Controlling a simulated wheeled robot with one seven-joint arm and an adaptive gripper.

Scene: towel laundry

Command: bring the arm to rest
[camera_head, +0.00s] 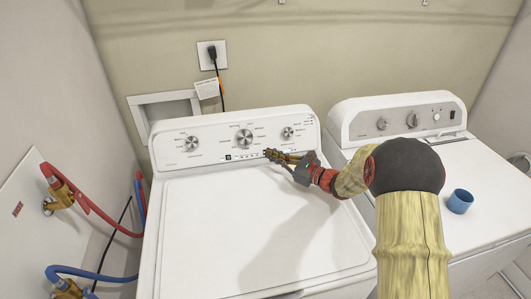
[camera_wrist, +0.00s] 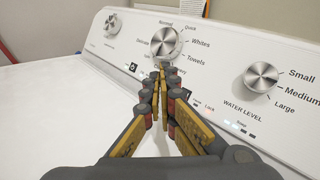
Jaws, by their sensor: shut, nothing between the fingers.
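My gripper (camera_head: 268,153) reaches out over the back of the left white washer (camera_head: 250,240), close to its control panel. Its fingertips, also in the wrist view (camera_wrist: 161,72), meet just below the middle knob (camera_wrist: 169,41). The gripper is shut and empty. I cannot tell whether the fingertips touch the panel. My arm stretches in from the lower right across the washer's right side. The panel carries a right knob (camera_wrist: 261,77) marked for water level and a left knob (camera_wrist: 113,26). The washer's lid is closed.
Red and blue hoses (camera_head: 95,215) run along the left wall. A power cord hangs from the outlet (camera_head: 212,55) behind the washer. The washer's lid is bare.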

